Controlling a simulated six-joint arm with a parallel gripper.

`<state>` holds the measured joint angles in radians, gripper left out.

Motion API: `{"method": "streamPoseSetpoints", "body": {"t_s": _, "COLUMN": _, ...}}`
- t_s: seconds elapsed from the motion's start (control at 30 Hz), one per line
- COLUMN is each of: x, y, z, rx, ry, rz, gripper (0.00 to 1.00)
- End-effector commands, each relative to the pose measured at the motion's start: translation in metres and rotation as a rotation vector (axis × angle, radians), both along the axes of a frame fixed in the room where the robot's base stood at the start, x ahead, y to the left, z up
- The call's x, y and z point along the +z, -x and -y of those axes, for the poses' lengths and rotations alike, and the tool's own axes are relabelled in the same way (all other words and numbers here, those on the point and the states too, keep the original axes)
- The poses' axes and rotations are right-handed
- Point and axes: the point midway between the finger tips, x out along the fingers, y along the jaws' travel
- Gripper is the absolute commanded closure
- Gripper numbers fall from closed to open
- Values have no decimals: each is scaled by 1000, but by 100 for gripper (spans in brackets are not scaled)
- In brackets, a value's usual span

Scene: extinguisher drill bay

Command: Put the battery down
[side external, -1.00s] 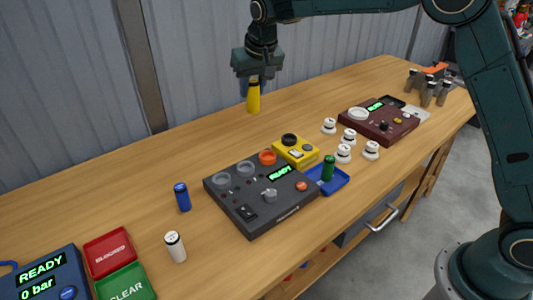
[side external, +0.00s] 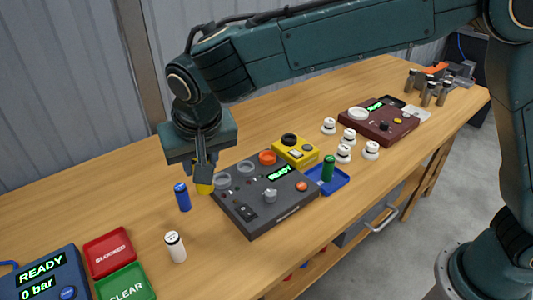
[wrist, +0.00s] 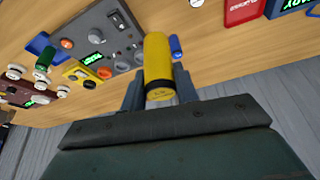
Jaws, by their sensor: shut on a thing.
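My gripper (side external: 203,172) is shut on a yellow battery (side external: 204,188), mostly hidden by the fingers in the side view. In the wrist view the yellow battery (wrist: 158,65) stands between the two fingers. A blue battery (side external: 182,197) stands on the table just left of my gripper. A white battery (side external: 175,246) stands nearer the front. A green battery (side external: 328,168) stands in a blue tray (side external: 340,183). I cannot tell whether the yellow battery touches the table.
A dark grey panel (side external: 287,212) reading READY lies just right of my gripper. A yellow box (side external: 296,150), white knobs (side external: 349,136) and a maroon panel (side external: 378,126) lie farther right. Red (side external: 109,252) and green (side external: 125,284) CLEAR pads lie front left. The table's back left is clear.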

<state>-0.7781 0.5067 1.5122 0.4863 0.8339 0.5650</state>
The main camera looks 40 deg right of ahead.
Motion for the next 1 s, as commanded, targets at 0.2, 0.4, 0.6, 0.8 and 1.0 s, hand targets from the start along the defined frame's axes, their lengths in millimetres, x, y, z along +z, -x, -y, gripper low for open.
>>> {"method": "streamPoseSetpoints", "body": {"t_s": 0.2, "x": 0, "y": 6, "z": -5, "rx": 0, "ry": 1, "rz": 3, "gripper": 96}}
{"method": "streamPoseSetpoints", "body": {"t_s": 0.4, "x": -7, "y": 6, "z": -5, "rx": 1, "ry": 2, "rz": 3, "gripper": 96}}
{"method": "streamPoseSetpoints", "body": {"t_s": 0.6, "x": -34, "y": 6, "z": -4, "rx": 0, "ry": 4, "rz": -1, "gripper": 96}}
{"method": "streamPoseSetpoints", "body": {"t_s": 0.8, "x": -72, "y": 6, "z": -4, "rx": 0, "ry": 4, "rz": -1, "gripper": 96}}
{"method": "streamPoseSetpoints", "body": {"t_s": 1.0, "x": -110, "y": 6, "z": -4, "rx": 0, "ry": 4, "rz": -1, "gripper": 96}}
